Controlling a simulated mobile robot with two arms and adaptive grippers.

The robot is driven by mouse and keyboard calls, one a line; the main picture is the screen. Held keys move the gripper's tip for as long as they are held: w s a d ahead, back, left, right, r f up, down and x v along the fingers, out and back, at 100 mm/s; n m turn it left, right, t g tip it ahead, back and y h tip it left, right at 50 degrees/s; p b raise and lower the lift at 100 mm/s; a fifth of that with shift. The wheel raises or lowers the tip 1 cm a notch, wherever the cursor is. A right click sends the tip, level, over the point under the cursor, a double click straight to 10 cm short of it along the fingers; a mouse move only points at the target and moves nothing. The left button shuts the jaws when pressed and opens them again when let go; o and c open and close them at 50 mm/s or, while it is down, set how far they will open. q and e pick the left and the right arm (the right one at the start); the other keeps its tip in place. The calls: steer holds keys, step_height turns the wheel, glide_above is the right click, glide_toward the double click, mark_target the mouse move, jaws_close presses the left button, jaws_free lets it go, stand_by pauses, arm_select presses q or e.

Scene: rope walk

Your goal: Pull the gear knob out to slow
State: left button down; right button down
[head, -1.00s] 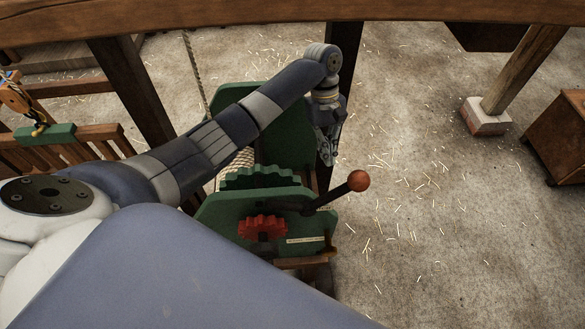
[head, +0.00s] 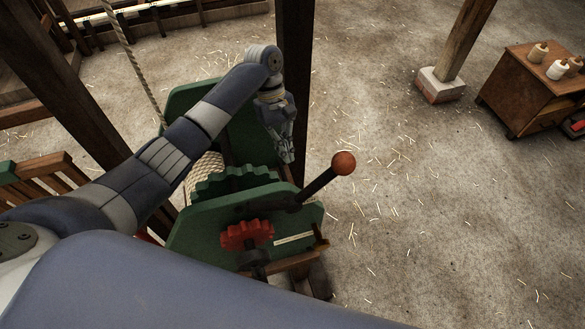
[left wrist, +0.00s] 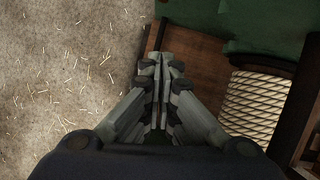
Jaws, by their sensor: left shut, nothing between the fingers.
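A green machine (head: 190,235) stands below my left arm, with a red toothed wheel (head: 247,234) on its near plate. A dark lever with an orange-red ball (head: 343,163) rises to the right from that plate. A small brownish knob (head: 320,242) sits at the plate's right edge, beside a pale label (head: 294,238). I cannot read the label or tell for sure which one is the gear knob. My left gripper (head: 287,157) points down, shut and empty, left of the ball and apart from it. In the left wrist view its fingers (left wrist: 162,60) meet above brown wood. My right gripper is out of view.
A rope drum (left wrist: 262,105) lies right of the fingers in the left wrist view. A dark post (head: 294,90) stands behind the gripper. A wooden cabinet (head: 520,95) with spools is at the right. Straw-strewn floor (head: 420,200) is clear right of the machine.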

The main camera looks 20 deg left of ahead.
arm_select(q)
steer(key=s+d+f+p, duration=0.4)
steer(key=s+d+f, duration=0.1)
steer(key=f, duration=0.3)
steer(key=shift+s+d+f, duration=0.15)
stand_by(0.4)
